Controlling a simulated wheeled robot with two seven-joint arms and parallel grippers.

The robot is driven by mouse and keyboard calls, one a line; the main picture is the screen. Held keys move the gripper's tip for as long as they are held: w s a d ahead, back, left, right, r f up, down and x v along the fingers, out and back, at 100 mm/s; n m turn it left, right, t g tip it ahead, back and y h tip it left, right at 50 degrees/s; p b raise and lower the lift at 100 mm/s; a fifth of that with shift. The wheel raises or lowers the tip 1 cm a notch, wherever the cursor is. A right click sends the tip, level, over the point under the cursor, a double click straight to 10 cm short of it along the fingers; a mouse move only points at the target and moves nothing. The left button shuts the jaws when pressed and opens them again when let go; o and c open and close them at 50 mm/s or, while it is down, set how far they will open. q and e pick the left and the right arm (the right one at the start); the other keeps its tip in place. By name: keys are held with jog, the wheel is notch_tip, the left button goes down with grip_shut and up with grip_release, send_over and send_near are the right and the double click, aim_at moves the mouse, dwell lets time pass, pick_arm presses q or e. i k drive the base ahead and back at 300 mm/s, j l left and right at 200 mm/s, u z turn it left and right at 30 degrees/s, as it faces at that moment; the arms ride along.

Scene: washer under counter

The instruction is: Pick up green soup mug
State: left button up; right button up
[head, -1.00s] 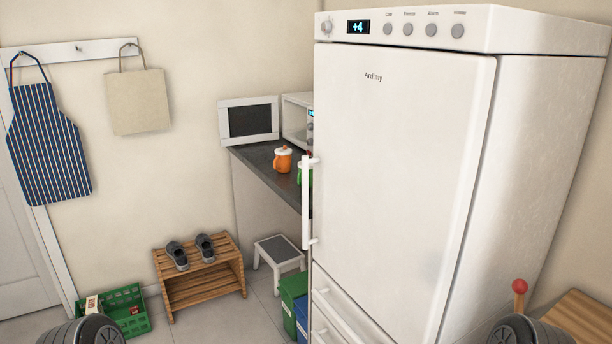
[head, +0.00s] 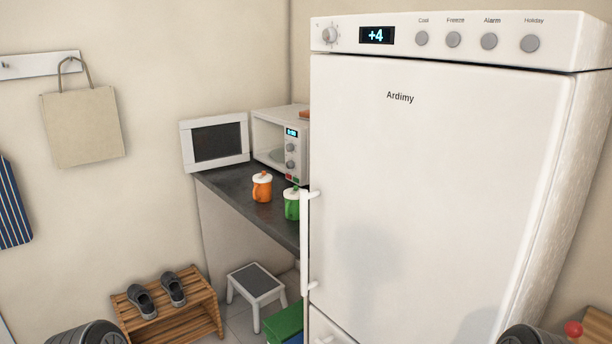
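The green soup mug (head: 292,205) stands upright on the dark counter (head: 225,188), close to the fridge's left edge. It has a white lid with a small knob, and its right side is near or partly behind the fridge handle. An orange mug (head: 262,188) of the same shape stands to its left and a little farther back. Neither of my grippers shows in the head view; only dark rounded parts of my own body show at the bottom corners.
A white fridge (head: 430,190) fills the right side and hides the counter beyond it. A microwave (head: 282,145) with its door (head: 216,143) open stands on the counter. A step stool (head: 257,285), a green bin (head: 286,322) and a wooden shoe rack (head: 172,315) stand below.

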aim_at(292, 197)
jog(key=i+j+z, duration=0.25)
jog(key=i+j, duration=0.15)
jog(key=j, duration=0.2)
jog(key=i+j+z, duration=0.1)
jog(key=j, duration=0.2)
jog(key=i+j+z, duration=0.1)
jog(key=j, duration=0.25)
jog(key=i+j+z, duration=0.1)
jog(key=i+j, duration=0.15)
jog(key=i+j+z, duration=0.15)
jog(key=j, duration=0.35)
